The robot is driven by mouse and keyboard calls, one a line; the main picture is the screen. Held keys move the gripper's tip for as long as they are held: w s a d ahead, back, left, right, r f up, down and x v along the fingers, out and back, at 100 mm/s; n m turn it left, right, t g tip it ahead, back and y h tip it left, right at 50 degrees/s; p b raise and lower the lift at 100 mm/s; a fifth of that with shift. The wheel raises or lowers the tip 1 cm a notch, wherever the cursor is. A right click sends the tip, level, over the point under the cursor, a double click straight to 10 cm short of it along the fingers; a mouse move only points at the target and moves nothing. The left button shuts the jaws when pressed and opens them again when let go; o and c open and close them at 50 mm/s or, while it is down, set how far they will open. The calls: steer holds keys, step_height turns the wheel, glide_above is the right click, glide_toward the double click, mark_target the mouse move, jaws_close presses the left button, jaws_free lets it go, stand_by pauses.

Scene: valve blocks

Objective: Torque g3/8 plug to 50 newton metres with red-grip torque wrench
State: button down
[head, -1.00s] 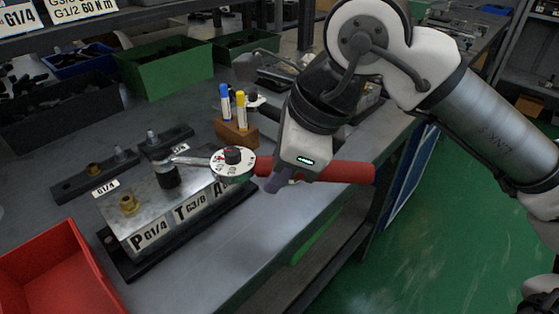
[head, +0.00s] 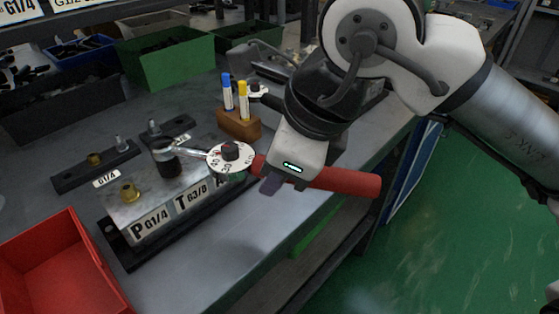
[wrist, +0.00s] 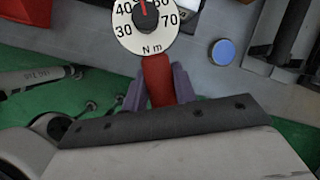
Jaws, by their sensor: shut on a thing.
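The torque wrench has a red grip (head: 345,181), a white dial (head: 231,158) and a steel shaft running left to its head. The head sits on a dark socket (head: 168,164) standing on the valve block (head: 150,207), above the label T G3/8. The plug under the socket is hidden. My gripper (head: 272,184) is shut around the red grip close to the dial. In the wrist view its purple fingers (wrist: 160,88) flank the red grip. The dial (wrist: 146,18) there reads in N m, with a red pointer near the top between 40 and 60.
A wooden block (head: 238,124) with blue and yellow markers stands behind the wrench. A red bin (head: 60,265) is at front left, a green bin (head: 168,60) at the back. The bench's front edge lies under the grip.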

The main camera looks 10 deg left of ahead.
steer(key=shift+s+m, duration=0.4)
steer(key=shift+s, duration=0.25)
steer(key=shift+s+t, duration=0.1)
steer(key=shift+t, duration=0.2)
steer(key=shift+s+a+m+h+b, duration=0.2)
steer(key=shift+s+m, duration=0.25)
steer(key=shift+s, duration=0.15)
steer(key=shift+s+a+m+h+b, duration=0.1)
steer(key=shift+s+m+b, duration=0.05)
steer(key=shift+s+m, duration=0.4)
steer(key=shift+w+d+n, duration=0.25)
steer(key=shift+w+n, duration=0.75)
steer(key=shift+w, duration=0.25)
steer(key=shift+w+n+g+y, duration=0.45)
steer(key=shift+w+n, duration=0.45)
steer(key=shift+w, duration=0.4)
